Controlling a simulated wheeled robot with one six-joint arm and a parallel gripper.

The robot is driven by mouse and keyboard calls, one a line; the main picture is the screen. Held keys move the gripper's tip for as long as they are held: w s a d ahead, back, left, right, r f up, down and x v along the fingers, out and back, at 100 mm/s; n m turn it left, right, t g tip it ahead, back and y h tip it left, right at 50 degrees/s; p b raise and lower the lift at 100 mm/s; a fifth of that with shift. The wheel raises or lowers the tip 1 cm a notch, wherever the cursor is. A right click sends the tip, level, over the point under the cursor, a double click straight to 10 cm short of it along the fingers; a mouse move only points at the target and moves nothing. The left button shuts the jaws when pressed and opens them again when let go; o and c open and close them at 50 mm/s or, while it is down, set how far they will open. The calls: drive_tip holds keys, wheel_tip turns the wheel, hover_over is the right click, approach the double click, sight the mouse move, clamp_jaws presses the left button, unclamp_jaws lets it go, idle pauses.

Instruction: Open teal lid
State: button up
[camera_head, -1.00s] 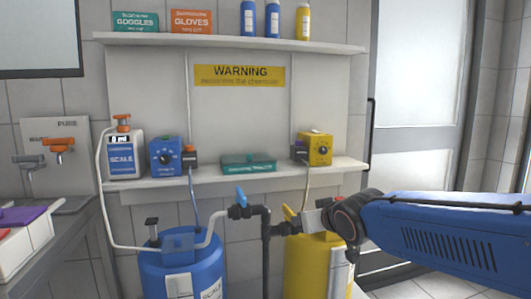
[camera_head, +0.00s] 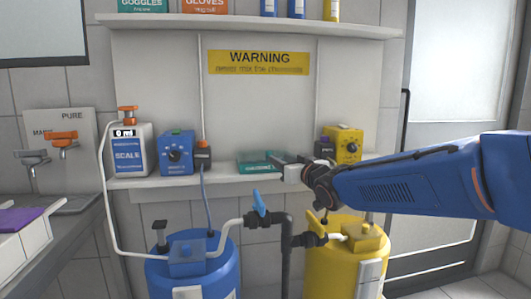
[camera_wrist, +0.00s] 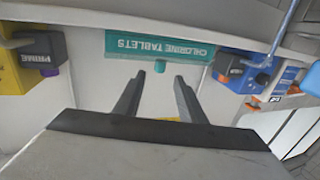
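The teal box, lettered CHLORINE TABLETS, sits on the lower shelf in the head view (camera_head: 255,163). My gripper (camera_head: 282,163) is in front of its right part and hides some of it. In the wrist view the teal box (camera_wrist: 205,45) appears upside down, and its lid looks closed. A small teal knob (camera_wrist: 159,66) sticks out from it. My gripper (camera_wrist: 160,80) is open and empty, its two fingers either side of the knob in the picture. The fingertips appear short of the knob, with no contact visible.
Blue (camera_head: 215,270) and yellow (camera_head: 330,270) drums stand below, with dark pipes and a blue-handled valve (camera_head: 258,203) between.

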sight(264, 156)
drive_tip(key=x, duration=1.3)
drive_tip(key=shift+a, duration=0.1)
clamp_jaws()
